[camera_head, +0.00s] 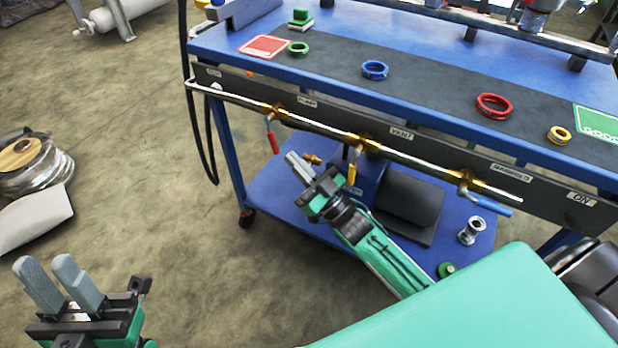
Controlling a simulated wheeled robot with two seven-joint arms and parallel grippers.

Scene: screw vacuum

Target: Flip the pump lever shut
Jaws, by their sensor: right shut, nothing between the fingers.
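The pump lever has a red handle (274,143) and hangs down from the pipe under the left label, which seems to read PUMP. My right gripper (297,163) is shut and empty, its fingertips just below and to the right of the red handle in the picture. I cannot tell whether they touch; a small gap shows. A blue lever (490,206) further right lies along the pipe. My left gripper (52,280) is at the lower left, with its fingers apart and empty, away from the cart.
The blue cart (330,20) carries the pipe (400,152) along its front panel. Blue, red, yellow and green rings lie on its top. A lower shelf (270,180) holds a pump and small fittings. A metal coil (35,165) stands on the floor at left. The floor between is clear.

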